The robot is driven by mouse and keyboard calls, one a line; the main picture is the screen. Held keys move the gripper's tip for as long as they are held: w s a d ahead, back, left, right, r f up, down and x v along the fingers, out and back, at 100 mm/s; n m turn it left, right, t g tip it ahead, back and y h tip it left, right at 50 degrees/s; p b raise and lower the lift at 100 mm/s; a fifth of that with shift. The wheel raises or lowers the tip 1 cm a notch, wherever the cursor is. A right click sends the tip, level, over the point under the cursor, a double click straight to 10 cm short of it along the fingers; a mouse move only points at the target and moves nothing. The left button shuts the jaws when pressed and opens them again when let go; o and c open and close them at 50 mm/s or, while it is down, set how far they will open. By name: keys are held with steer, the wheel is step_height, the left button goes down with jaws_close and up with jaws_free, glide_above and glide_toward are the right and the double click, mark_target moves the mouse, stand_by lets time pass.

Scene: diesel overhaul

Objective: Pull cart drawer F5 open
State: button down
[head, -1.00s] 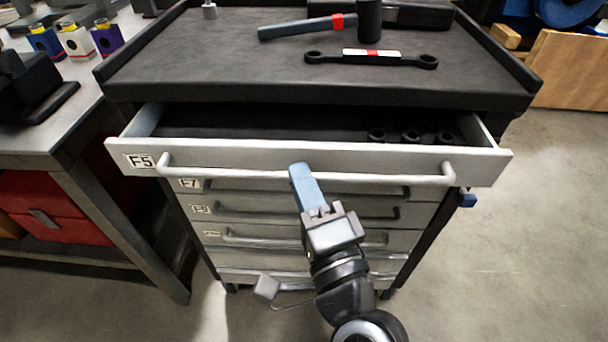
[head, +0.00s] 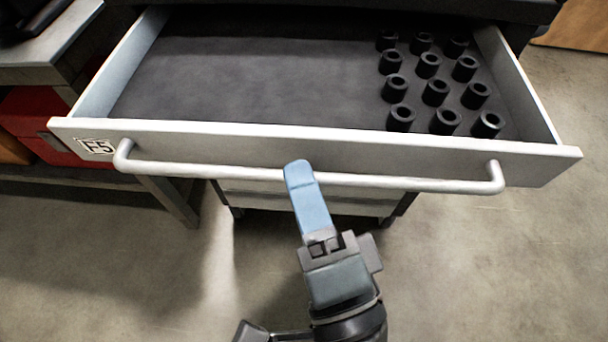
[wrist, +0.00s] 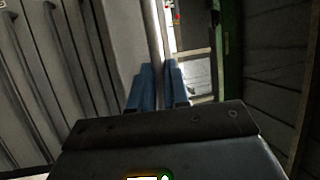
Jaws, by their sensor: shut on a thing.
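Cart drawer F5 (head: 350,144) stands well out from the cart in the head view, with its label at the left of its front. Its dark floor shows, with several black sockets (head: 435,92) standing in rows at the right. A pale bar handle (head: 420,184) runs along the front. My gripper (head: 298,170) has its blue fingers shut on the handle, near the middle. In the wrist view, the blue fingers (wrist: 160,85) sit on either side of the handle bar (wrist: 156,45). The far finger is partly hidden in the head view.
A bench (head: 50,55) with red bins (head: 45,125) below it stands close on the left. A brown board (head: 580,25) is at the back right. The floor (head: 510,260) to the right and in front is clear.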

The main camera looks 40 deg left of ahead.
steer(key=shift+f, duration=0.1)
steer(key=c, duration=1.1)
jaws_free()
steer(key=b+v, duration=0.3)
steer(key=v, duration=0.4)
steer(key=shift+s+d+b, duration=0.15)
steer(key=shift+d+b, duration=0.15)
steer(key=shift+b, duration=0.05)
